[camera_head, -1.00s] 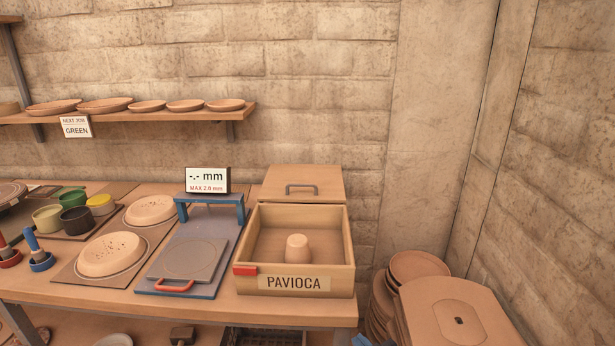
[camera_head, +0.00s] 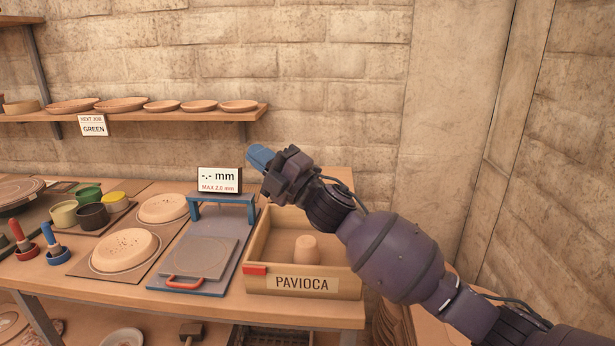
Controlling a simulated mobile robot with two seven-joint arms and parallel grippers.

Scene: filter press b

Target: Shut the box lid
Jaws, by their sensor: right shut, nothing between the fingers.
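The wooden box (camera_head: 354,284) labelled PAVIOCA stands open on the right end of the table. A small clay-coloured cylinder (camera_head: 306,250) is inside it. The lid (camera_head: 341,181) is raised at the back of the box; my right arm hides most of it, and its handle is hidden. My right gripper (camera_head: 261,157) is shut and empty, with blue fingertips pointing to the upper left. It is above the back left of the box, just right of the display. I cannot tell whether it touches the lid. My left gripper is not in view.
A display sign (camera_head: 219,180) stands over a blue gauge frame (camera_head: 222,198) close to the left of my right gripper. A board with a red handle (camera_head: 185,283) lies left of the box. Clay moulds, cups and stamps fill the table's left side.

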